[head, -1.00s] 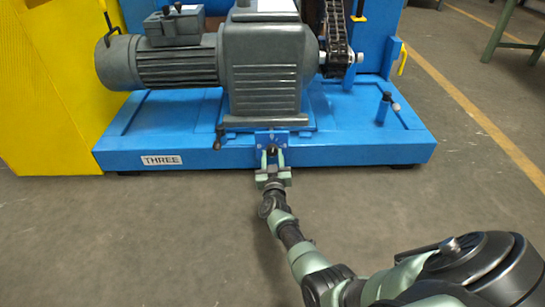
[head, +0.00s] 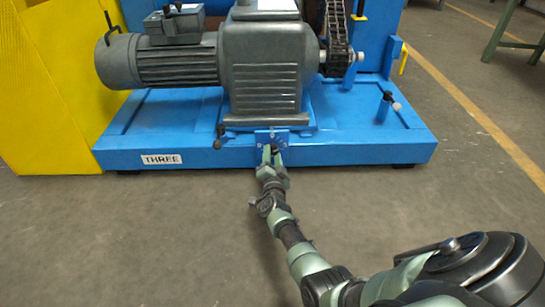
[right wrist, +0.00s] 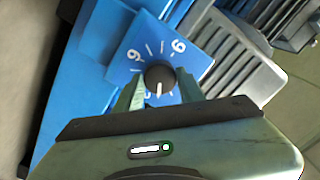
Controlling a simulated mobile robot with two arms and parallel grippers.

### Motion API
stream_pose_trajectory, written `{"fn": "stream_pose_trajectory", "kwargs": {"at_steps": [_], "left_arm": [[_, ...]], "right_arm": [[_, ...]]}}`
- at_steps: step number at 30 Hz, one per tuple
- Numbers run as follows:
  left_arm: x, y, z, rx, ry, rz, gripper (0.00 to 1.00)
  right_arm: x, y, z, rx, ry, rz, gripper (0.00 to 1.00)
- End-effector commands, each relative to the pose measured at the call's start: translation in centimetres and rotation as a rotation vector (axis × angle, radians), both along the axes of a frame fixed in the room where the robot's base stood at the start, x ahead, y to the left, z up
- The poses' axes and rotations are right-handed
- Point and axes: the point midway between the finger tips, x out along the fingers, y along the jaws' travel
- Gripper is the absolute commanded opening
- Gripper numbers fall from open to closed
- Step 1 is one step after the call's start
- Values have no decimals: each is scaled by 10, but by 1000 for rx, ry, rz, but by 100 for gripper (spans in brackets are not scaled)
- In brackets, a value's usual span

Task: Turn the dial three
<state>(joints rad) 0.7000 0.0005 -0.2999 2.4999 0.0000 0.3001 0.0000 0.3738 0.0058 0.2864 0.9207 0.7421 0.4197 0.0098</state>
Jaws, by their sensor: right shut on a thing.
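The dial is a dark round knob with a pale pointer line (right wrist: 159,76), set on a blue plate with white numbers and tick marks (right wrist: 190,52). In the head view the blue plate (head: 272,136) is on the front of the blue base, right of the THREE label (head: 162,159). My right gripper (head: 271,155) reaches the plate; in the right wrist view its two fingers (right wrist: 158,84) are on either side of the knob, shut on it. The pointer points toward the gripper's palm. Part of the scale is hidden by the fingers. My left gripper is not in view.
The grey motor and gearbox (head: 264,75) sit on the blue base (head: 370,152) above the dial. A small crank handle (head: 219,137) is just left of the plate. A yellow panel (head: 45,90) stands at left. The floor in front is clear.

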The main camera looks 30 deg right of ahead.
Motion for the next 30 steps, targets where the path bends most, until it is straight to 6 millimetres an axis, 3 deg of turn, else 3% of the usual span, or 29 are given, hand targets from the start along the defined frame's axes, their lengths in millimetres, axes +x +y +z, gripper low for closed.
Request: {"fn": "stream_pose_trajectory", "kwargs": {"at_steps": [15, 30], "left_arm": [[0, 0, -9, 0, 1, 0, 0], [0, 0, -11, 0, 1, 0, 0]], "right_arm": [[-1, 1, -2, 336, -203, 0, 0], [-1, 1, -2, 429, -259, 0, 0]]}}
